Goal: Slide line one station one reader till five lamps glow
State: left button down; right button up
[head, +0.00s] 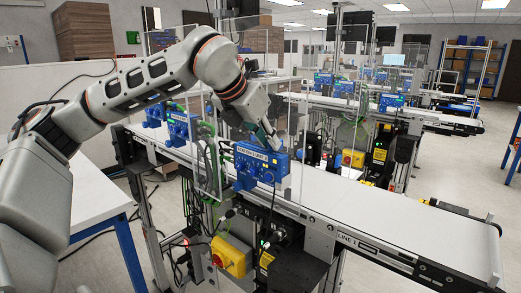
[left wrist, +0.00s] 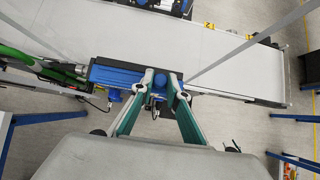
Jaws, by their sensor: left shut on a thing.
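The blue station 1 box (head: 245,168) is mounted at the near side of the line 1 conveyor (head: 330,212), with a white label and small round fittings on its front. I cannot tell the reader apart from this box, nor how many lamps glow. My left gripper (head: 272,143) reaches down to the box's upper right end. In the left wrist view the box (left wrist: 112,75) lies by the belt (left wrist: 100,35), and the fingers of my left gripper (left wrist: 162,82) close on a small part at its right end, mostly hidden between them. My right gripper is not in view.
Clear upright panels (head: 296,160) stand close to the gripper. A yellow switch box (head: 231,256) hangs below the belt. Other blue station boxes (head: 183,127) sit further left along the line. The belt's right end is bare.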

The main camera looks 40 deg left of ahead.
pick_arm(q)
jog(key=shift+w+r, duration=0.1)
jog(key=shift+r, duration=0.25)
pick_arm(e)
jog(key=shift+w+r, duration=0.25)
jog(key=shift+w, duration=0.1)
pick_arm(q)
jog(key=shift+r+p, duration=0.2)
jog(key=shift+p, duration=0.1)
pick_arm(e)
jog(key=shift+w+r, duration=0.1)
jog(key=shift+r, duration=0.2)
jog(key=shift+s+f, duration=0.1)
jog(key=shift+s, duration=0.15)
pick_arm(q)
jog(key=shift+f, duration=0.1)
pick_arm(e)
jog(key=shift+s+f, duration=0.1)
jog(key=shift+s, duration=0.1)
